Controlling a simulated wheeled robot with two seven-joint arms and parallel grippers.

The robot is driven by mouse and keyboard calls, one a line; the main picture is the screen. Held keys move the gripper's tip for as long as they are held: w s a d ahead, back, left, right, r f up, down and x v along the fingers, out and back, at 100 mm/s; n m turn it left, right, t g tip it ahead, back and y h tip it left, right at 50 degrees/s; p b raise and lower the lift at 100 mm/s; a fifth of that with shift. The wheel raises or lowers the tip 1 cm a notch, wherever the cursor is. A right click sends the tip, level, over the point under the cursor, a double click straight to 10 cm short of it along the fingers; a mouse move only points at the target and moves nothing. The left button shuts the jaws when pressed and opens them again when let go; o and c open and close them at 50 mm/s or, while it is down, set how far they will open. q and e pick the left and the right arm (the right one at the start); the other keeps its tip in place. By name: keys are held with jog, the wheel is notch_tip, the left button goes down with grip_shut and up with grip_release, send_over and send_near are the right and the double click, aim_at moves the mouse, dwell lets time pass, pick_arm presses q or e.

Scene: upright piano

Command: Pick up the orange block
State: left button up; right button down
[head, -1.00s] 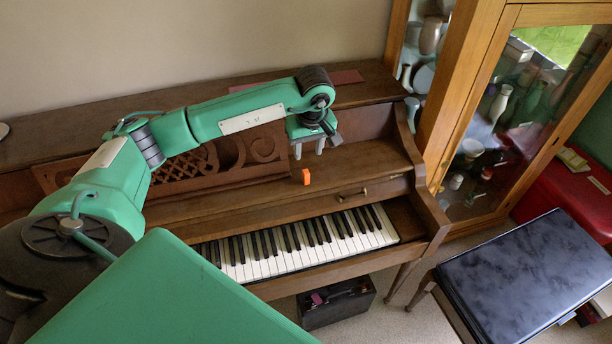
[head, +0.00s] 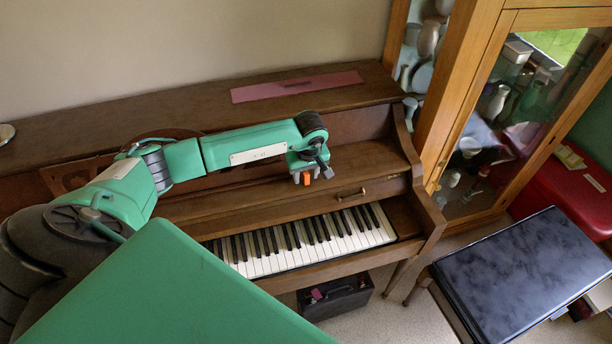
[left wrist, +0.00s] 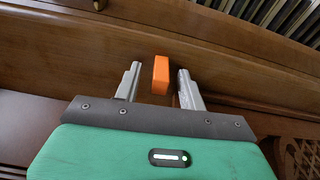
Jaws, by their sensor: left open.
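The orange block (head: 306,178) stands on the piano's wooden shelf above the keys. In the left wrist view the orange block (left wrist: 161,75) is upright between the two fingers, with a gap on each side. My left gripper (head: 303,177) is open around it, pointing down, and partly hides the block in the head view. In the left wrist view the left gripper (left wrist: 158,84) shows both grey fingers apart. My right gripper is not in view.
The piano keys (head: 300,238) lie just in front of the shelf. A small handle (head: 351,195) is to the right of the block. A pink strip (head: 297,86) lies on the piano top. A glass cabinet (head: 510,120) and a dark bench (head: 527,275) stand at the right.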

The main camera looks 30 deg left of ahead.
pick_arm(q)
grip_shut()
jog(key=shift+r, duration=0.1)
